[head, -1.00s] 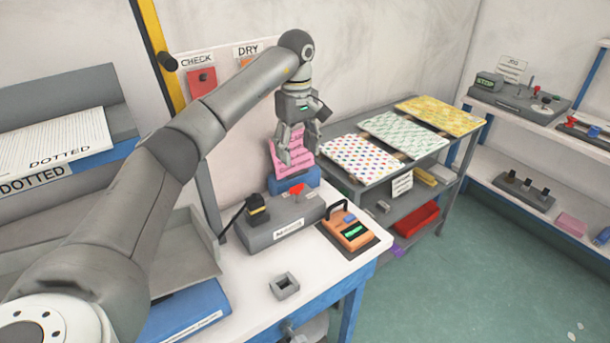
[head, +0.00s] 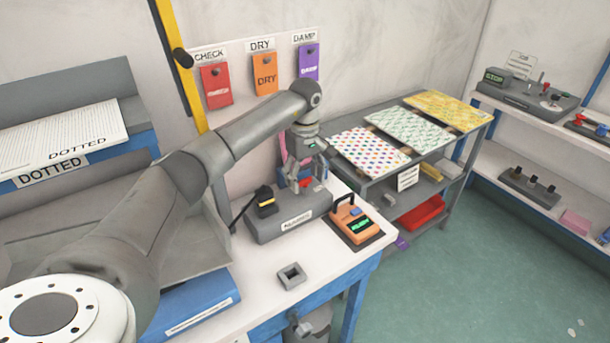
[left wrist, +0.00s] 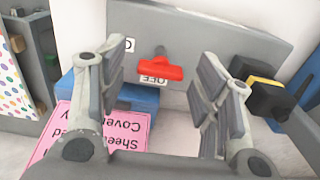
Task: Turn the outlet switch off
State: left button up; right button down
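The outlet box (head: 290,218) is a grey block on the white bench, with a black and yellow plug (head: 265,201) on its left part. In the left wrist view the red switch (left wrist: 158,67) sits on the grey box (left wrist: 220,38), with an OFF label beside it and another label partly covered. My left gripper (head: 306,188) is just above the box at the switch. In the left wrist view its fingers (left wrist: 165,92) are apart, with the switch seen between them and a little beyond. Contact cannot be told. My right gripper is not in view.
An orange meter (head: 352,222) with a handle stands right of the box. A grey square holder (head: 291,276) lies in front. A pink card (left wrist: 90,140) on a blue stand (left wrist: 140,97) is close beside the fingers. Patterned sheets lie on a rack (head: 372,175) to the right.

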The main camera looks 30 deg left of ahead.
pick_arm(q)
grip_shut()
jog(key=shift+n, duration=0.4)
jog(key=n, duration=0.3)
jog(key=shift+n, duration=0.4)
jog(key=n, duration=0.4)
jog(key=shift+n, duration=0.3)
jog(key=n+p, duration=0.1)
jog(key=n, duration=0.7)
jog(key=shift+n, duration=0.5)
